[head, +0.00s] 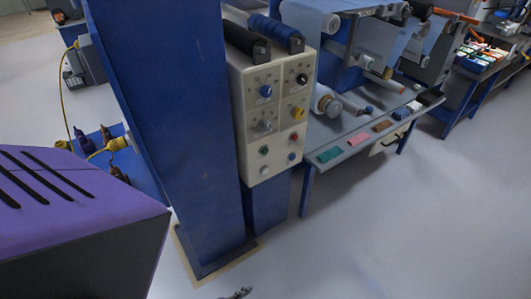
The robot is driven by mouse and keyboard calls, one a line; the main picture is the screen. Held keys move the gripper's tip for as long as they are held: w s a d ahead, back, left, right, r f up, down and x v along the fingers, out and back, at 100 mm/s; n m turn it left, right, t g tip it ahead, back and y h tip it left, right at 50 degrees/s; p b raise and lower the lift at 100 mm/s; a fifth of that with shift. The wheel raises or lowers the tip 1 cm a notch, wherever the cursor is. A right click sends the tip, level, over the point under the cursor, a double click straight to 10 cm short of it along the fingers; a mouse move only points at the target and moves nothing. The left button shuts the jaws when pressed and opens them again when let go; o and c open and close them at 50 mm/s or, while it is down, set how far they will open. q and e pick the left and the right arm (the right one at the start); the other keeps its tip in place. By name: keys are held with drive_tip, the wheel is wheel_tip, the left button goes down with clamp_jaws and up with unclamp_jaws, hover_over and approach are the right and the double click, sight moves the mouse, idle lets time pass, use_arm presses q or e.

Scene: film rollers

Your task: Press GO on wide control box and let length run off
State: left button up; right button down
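A beige control box (254,152) stands upright behind and to the right of a thick blue post. Its face carries blue, black, grey and yellow knobs, with smaller buttons below. Among these are a green button (264,150), a red button (293,138), a pale button and a small blue button. The labels are too small to read, so I cannot tell which is GO. Film rollers (327,99) stand to the right of the box. A small grey tip shows at the bottom edge, possibly part of a gripper; which one is unclear. Nothing touches the box face.
The blue post (178,120) rises close in front. A purple-topped dark housing (75,205) fills the lower left. A grey bench (330,172) with coloured pieces runs to the right. Bare floor (400,235) lies open at the lower right.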

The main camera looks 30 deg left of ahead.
use_arm(q)
drive_tip(key=shift+c, duration=1.3)
clamp_jaws()
use_arm(e)
drive_tip(key=shift+w+a+r, duration=0.15)
drive_tip(key=shift+w, duration=0.25)
drive_tip(key=shift+s, duration=0.5)
drive_tip(key=shift+w, duration=0.2)
